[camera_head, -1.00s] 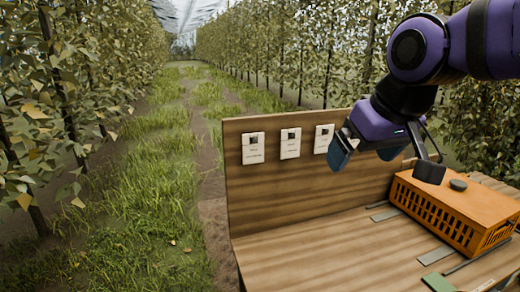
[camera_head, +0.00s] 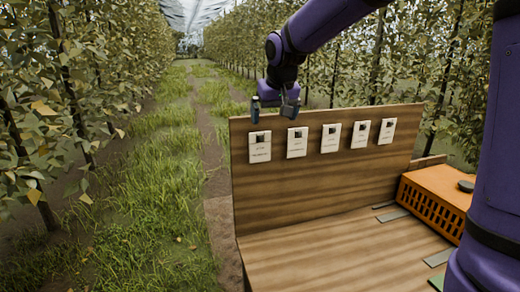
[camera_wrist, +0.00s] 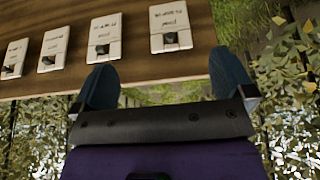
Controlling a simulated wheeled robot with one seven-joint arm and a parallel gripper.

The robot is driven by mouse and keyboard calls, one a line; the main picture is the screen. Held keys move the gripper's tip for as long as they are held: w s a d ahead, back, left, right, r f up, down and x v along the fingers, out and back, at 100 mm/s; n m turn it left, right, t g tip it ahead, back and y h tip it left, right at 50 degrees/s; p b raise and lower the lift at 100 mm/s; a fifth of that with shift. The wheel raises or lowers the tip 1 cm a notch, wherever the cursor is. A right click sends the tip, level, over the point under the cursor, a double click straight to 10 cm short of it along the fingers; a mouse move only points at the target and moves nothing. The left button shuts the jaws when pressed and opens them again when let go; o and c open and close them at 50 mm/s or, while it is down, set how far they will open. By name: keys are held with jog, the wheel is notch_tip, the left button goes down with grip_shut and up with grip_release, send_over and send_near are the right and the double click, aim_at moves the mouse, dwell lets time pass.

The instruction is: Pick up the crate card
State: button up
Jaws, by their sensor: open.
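Several white cards with a small dark square and printed lines hang in a row on the upright wooden board. In the head view the leftmost card (camera_head: 260,146) and the second card (camera_head: 297,142) are closest to my gripper (camera_head: 272,112). The others, such as the middle card (camera_head: 331,136), run to the right. My gripper is open and empty, fingers down, above the board's top edge near the left end. In the wrist view the end card (camera_wrist: 170,27) shows beyond the gap between my open blue fingers, upside down. I cannot tell which card is the crate card.
The wooden board (camera_head: 320,185) rises at the back of the wooden table (camera_head: 345,255). An orange crate (camera_head: 437,195) with a dark round thing on its lid stands at the right. Leafy tree rows flank a grassy lane (camera_head: 150,190) to the left. The table's left part is clear.

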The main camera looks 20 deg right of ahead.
send_near(262, 139)
jog(key=f, duration=0.2)
jog(key=x, duration=0.7)
jog(key=w+x, duration=0.1)
jog(key=x, duration=0.3)
jog(key=shift+r, duration=0.15)
jog(key=c, duration=0.9)
jog(key=shift+c, duration=0.2)
jog(key=shift+r, duration=0.1)
jog(key=shift+s+r, duration=0.25)
jog(key=shift+s, duration=0.1)
jog(key=s, duration=1.7)
jog(key=shift+s, duration=0.25)
